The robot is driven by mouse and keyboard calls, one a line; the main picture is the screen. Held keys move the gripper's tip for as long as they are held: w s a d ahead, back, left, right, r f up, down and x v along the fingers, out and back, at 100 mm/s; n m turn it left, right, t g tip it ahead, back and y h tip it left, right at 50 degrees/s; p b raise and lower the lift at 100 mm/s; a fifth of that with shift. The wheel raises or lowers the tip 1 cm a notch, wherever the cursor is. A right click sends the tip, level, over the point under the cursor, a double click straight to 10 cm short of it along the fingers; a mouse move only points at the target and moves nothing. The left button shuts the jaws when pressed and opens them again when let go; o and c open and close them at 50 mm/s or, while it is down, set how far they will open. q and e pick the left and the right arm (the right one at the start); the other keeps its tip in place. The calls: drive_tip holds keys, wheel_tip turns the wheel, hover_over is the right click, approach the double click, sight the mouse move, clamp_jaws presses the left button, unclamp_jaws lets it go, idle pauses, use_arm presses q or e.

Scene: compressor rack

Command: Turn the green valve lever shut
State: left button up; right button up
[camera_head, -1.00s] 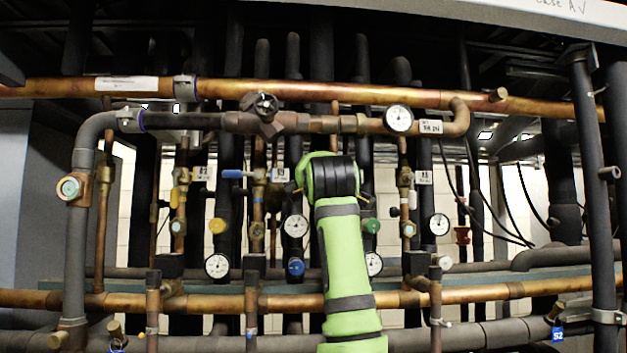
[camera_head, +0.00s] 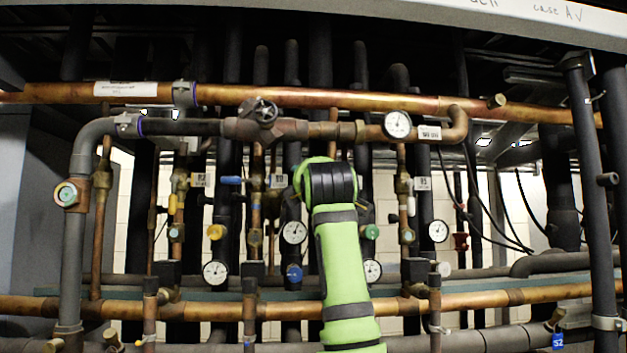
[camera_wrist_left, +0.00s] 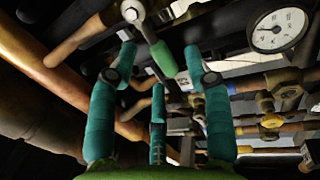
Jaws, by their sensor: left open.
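The green valve lever (camera_wrist_left: 163,58) shows in the left wrist view as a green grip on a bare metal shank that runs up to a round metal fitting. My left gripper (camera_wrist_left: 159,66) has three teal fingers spread apart. The green grip lies in the gap between the two upper fingertips. I cannot tell whether any finger touches it. In the head view my green arm rises at the centre in front of the pipes and hides the gripper and the lever. My right gripper is not in view.
Copper pipes (camera_head: 270,97) cross the rack above and below. A white gauge (camera_wrist_left: 278,30) sits right of the fingers, with a yellow valve cap (camera_wrist_left: 271,121) below it. In the head view, a gauge (camera_head: 397,125) and a green round cap (camera_head: 371,231) are right of my arm.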

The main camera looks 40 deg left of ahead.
use_arm(q)
drive_tip(key=v, duration=1.1)
drive_tip(key=shift+s+d, duration=0.25)
drive_tip(key=shift+f, duration=0.15)
